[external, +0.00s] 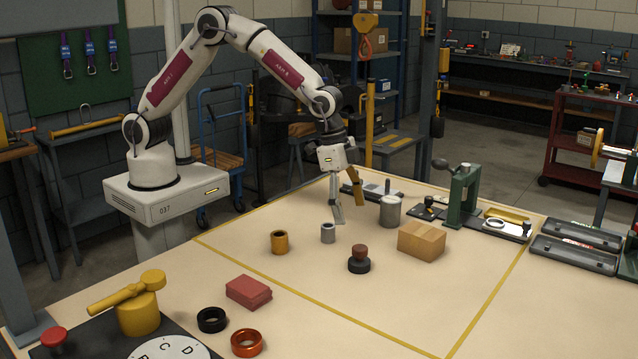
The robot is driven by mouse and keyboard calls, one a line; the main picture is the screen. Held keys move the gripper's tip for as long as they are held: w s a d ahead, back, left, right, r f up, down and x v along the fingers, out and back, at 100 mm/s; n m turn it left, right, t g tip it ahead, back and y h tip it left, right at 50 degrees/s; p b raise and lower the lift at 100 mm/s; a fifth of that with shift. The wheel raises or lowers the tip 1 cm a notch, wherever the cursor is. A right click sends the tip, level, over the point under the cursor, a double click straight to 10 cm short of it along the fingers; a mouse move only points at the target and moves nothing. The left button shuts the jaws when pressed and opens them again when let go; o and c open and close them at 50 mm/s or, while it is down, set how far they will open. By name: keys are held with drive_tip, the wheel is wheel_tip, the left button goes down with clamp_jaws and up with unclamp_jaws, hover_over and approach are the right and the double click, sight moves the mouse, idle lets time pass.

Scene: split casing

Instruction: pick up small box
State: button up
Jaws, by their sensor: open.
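A small brown cardboard box (421,241) sits closed on the table at the right of the yellow-lined area. A small flat red box (248,292) lies at the front left of the table; I cannot tell which one the task names. My gripper (348,207) hangs above the back of the table, pointing down, with its fingers apart and nothing seen between them. It is left of and behind the cardboard box, apart from it.
A metal can (390,211) and a green press (463,195) stand behind the cardboard box. A dark knob (359,260), a grey ring (328,233) and a yellow ring (280,242) stand left of it. Open grey trays (575,254) lie right. The middle front is clear.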

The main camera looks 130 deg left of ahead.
drive_tip(key=shift+t+y, duration=0.3)
drive_tip(key=shift+t, duration=0.4)
drive_tip(key=w+a+f, duration=0.1)
drive_tip(key=w, duration=0.1)
drive_tip(key=w+a+f, duration=0.1)
drive_tip(key=w, duration=0.2)
drive_tip(key=w+a+f, duration=0.1)
drive_tip(key=w+a, duration=0.1)
drive_tip(key=shift+w, duration=0.2)
drive_tip(key=m+t, duration=0.2)
approach(420, 231)
drive_tip(key=w+f, duration=0.1)
drive_tip(key=f, duration=0.1)
drive_tip(key=shift+w+a+f+y, duration=0.15)
drive_tip(key=shift+w+f+y, duration=0.15)
drive_tip(key=shift+w, duration=0.05)
drive_tip(key=shift+f, duration=0.1)
drive_tip(key=shift+x, duration=1.2)
drive_tip(key=shift+w+f, duration=0.1)
drive_tip(key=shift+f, duration=0.05)
drive_tip(key=shift+x, duration=2.45)
